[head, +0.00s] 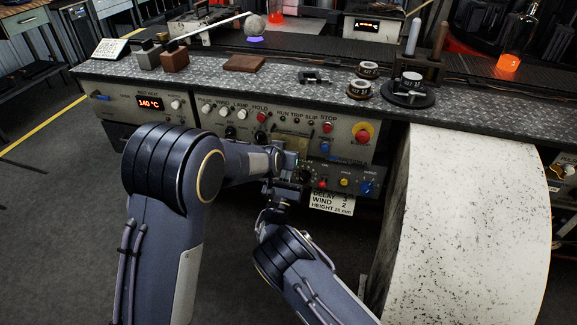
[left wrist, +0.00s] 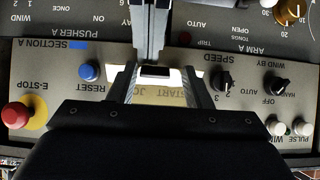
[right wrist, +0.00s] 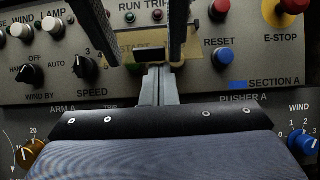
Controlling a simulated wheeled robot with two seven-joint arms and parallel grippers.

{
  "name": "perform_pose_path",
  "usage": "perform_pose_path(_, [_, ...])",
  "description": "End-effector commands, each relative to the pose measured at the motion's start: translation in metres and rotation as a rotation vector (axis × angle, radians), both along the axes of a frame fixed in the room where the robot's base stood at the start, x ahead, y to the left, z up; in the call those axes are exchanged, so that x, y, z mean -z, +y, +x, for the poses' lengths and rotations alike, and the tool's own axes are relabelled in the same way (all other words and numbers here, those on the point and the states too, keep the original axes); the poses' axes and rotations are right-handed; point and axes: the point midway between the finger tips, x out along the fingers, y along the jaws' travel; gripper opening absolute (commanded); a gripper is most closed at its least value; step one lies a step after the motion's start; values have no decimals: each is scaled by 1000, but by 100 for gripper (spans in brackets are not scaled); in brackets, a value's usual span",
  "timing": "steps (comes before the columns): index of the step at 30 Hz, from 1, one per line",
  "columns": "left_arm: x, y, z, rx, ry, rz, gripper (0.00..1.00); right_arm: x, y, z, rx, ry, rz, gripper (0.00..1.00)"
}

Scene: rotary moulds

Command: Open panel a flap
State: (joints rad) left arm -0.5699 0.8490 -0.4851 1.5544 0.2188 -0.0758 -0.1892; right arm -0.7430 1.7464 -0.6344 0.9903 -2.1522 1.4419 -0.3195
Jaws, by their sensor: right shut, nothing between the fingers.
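The panel A flap (head: 291,146) is a tan, brassy plate on the front of the control panel, below the run and trip lamps. It looks flat against the panel. In the left wrist view the flap (left wrist: 155,97) appears upside down, with START lettering, and a dark small tab (left wrist: 155,71) at its edge. My left gripper (left wrist: 160,78) is open, its fingers on both sides of the tab. My right gripper (right wrist: 160,70) is shut and empty, its fingertips just below the tab in the right wrist view; contact cannot be told. The arms hide part of the flap in the head view.
A red E-stop (head: 363,134) and a blue reset button (head: 325,147) sit right of the flap. Knobs, including speed (right wrist: 84,67), sit left. A large pale drum (head: 465,225) stands at right. The bench top (head: 300,90) above holds tools and small stands.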

Motion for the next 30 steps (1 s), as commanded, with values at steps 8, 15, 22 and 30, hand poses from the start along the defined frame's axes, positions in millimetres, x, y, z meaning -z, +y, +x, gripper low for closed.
perform_pose_path(8, [2, -8, -3, 13, 7, -2, 51, -13, 7, -1, -12, -31, 1, 0])
perform_pose_path(15, [-15, -3, -24, 13, 5, -3, 51, -12, 6, -1, -10, -28, 0, 0])
perform_pose_path(22, [-46, 7, -63, 8, -1, -2, 51, -7, 4, -1, -6, -17, 0, 0])
perform_pose_path(30, [-66, 16, -92, 4, 0, -1, 51, -5, 3, -1, -4, -13, 0, 0])
